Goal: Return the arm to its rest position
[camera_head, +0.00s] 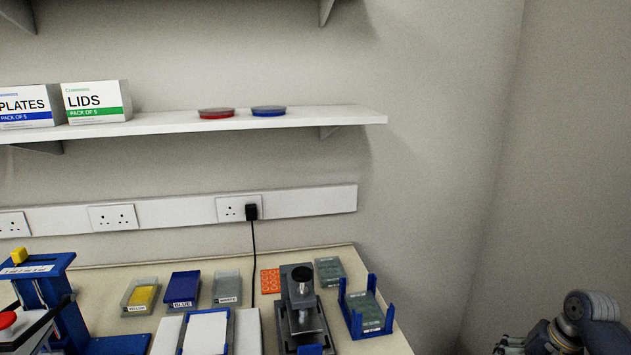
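Part of my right arm (563,333) shows at the bottom right corner as dark grey, rounded links, off the bench's right side. My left arm and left gripper are out of the picture.
The bench (265,263) holds a blue stand (45,263), labelled yellow (143,296), blue (182,289) and white (227,287) trays, a dark press-like device (303,300) and a blue-cornered holder (366,305). A shelf (345,115) carries boxes and two dishes. Open space lies between bench and right wall.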

